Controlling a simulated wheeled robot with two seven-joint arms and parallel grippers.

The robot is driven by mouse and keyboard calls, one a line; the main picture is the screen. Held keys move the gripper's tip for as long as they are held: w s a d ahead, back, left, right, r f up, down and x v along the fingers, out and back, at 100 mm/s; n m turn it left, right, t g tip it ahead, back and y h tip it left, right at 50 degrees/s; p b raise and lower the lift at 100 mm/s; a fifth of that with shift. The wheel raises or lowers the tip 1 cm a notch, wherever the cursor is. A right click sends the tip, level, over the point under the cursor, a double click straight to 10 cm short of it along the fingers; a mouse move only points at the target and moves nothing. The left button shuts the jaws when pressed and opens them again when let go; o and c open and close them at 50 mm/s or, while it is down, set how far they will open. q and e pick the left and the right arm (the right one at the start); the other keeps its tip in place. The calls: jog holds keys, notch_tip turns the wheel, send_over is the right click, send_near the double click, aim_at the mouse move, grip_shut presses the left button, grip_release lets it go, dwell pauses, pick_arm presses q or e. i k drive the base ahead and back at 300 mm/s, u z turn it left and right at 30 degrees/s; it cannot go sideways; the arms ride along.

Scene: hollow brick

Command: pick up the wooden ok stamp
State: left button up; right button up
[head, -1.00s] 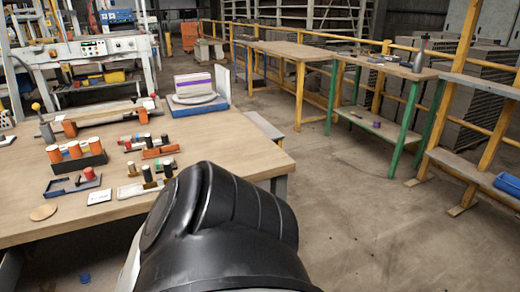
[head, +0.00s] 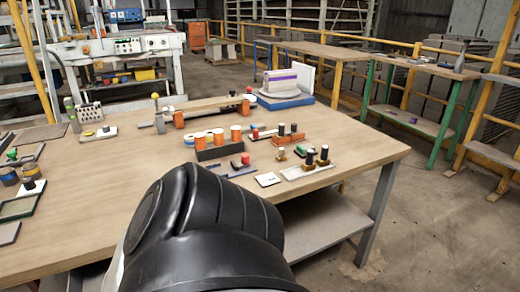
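I cannot tell which of the small items on the wooden table (head: 110,222) is the wooden ok stamp. Small dark-topped upright pieces stand on a pale base (head: 305,171) near the table's right part. Two more dark-topped pieces stand on an orange base (head: 291,140) behind them. A small white card (head: 267,180) lies flat to their left. Neither gripper shows. A black link of my own arm fills the bottom middle and hides part of the table.
A black holder (head: 220,152) with orange cylinders stands mid-table. A metal grater-like box (head: 90,112) and several pads lie at the left. A white and purple stack (head: 279,82) sits on a blue base at the back. Bare floor (head: 415,215) lies to the right.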

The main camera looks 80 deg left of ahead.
aim_at(281, 157)
jog(key=u, duration=1.7)
